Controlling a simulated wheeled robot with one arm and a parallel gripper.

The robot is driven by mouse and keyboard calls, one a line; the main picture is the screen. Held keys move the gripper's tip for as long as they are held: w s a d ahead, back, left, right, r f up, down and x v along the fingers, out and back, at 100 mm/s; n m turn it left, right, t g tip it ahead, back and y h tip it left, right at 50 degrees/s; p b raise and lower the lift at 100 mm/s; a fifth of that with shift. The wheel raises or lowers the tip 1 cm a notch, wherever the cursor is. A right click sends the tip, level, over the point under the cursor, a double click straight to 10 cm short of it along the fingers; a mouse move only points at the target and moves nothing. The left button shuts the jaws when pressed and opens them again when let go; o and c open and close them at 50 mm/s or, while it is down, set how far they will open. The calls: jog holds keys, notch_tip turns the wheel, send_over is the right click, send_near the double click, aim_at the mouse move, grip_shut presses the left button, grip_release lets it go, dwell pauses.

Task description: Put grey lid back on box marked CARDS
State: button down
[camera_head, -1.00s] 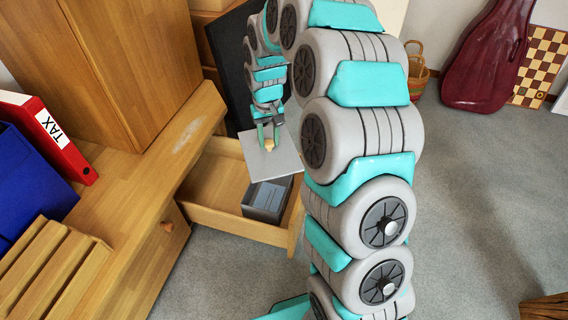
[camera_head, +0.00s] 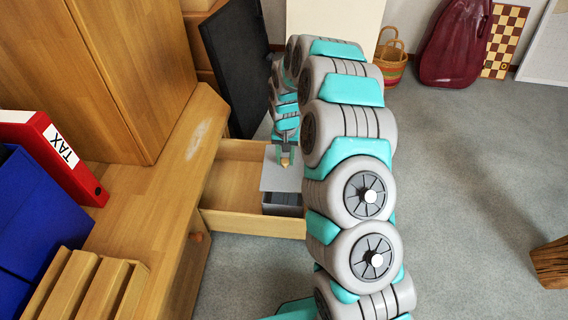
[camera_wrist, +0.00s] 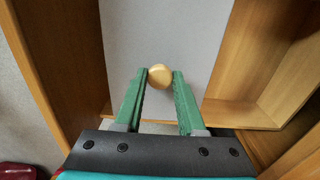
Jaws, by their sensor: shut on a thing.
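My gripper (camera_head: 285,161) is shut on the round wooden knob (camera_wrist: 160,76) of the grey lid. The lid (camera_head: 273,176) is a flat grey sheet, and it fills the upper middle of the wrist view (camera_wrist: 165,32). It appears over the back part of a grey box (camera_head: 283,209) that stands in the open drawer at its right end. The front wall of the box shows below the lid. I cannot tell whether the lid touches the box rim. No CARDS marking is readable on the box.
The open wooden drawer (camera_head: 235,177) has bare floor left of the box. The worktop (camera_head: 140,200) holds a red TAX binder (camera_head: 55,158), a blue box (camera_head: 40,225) and wooden slats (camera_head: 85,290). A black panel (camera_head: 236,65) stands behind the drawer. Grey carpet lies open to the right.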

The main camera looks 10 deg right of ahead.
jog(key=shift+w+f, duration=0.15)
jog(key=shift+f, duration=0.7)
jog(key=shift+f, duration=0.1)
jog(key=shift+f+b, duration=0.55)
jog(key=shift+f, duration=2.15)
jog(key=shift+f, duration=0.5)
jog(key=shift+c, duration=2.1)
grip_release()
jog(key=shift+o, duration=0.3)
